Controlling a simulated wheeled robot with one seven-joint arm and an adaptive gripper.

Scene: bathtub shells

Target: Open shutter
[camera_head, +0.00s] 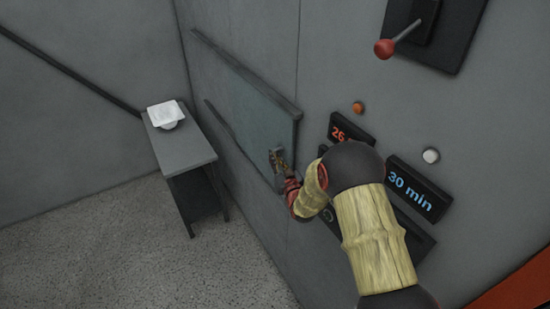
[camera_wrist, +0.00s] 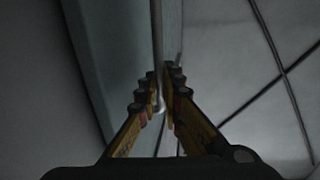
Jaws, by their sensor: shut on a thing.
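The shutter (camera_head: 255,110) is a grey-green panel on the wall, held between an upper rail (camera_head: 245,72) and a lower rail (camera_head: 235,140). It covers the space between the rails up to their right end. My gripper (camera_head: 279,165) is at the panel's lower right, on its small handle (camera_head: 274,155). In the wrist view, my gripper's fingers (camera_wrist: 160,85) close from both sides on the thin upright handle bar (camera_wrist: 157,45), beside the panel (camera_wrist: 115,60). The fingers partly hide the handle.
A small grey table (camera_head: 175,150) with a white container (camera_head: 167,115) stands at the left. Right of the shutter are an orange button (camera_head: 358,107), a white button (camera_head: 431,155), a "30 min" display (camera_head: 418,188) and a red-knobbed lever (camera_head: 385,48). Floor between is clear.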

